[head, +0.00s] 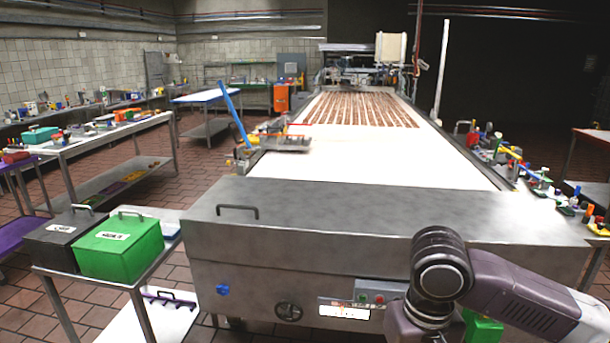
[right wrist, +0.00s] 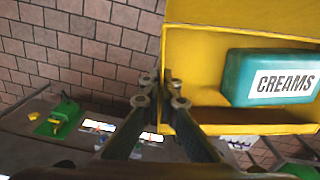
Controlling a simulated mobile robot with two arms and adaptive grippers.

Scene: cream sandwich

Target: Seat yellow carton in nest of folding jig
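In the right wrist view, an open yellow carton (right wrist: 210,45) fills the upper right. A teal box labelled CREAMS (right wrist: 240,66) lies inside it. My right gripper (right wrist: 161,82) has its fingertips on either side of the carton's left wall and looks closed on that wall. The carton seems to be held above the surface below. I cannot pick out the folding jig or its nest for certain. My right arm shows at the lower right of the head view, with its gripper out of frame. My left gripper is not in view.
A green item with yellow parts (right wrist: 55,119) lies on a grey surface in the right wrist view. The head view shows a long conveyor (head: 400,165) with a steel front cover. A black box (head: 65,236) and a green box (head: 118,247) stand on the cart at left.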

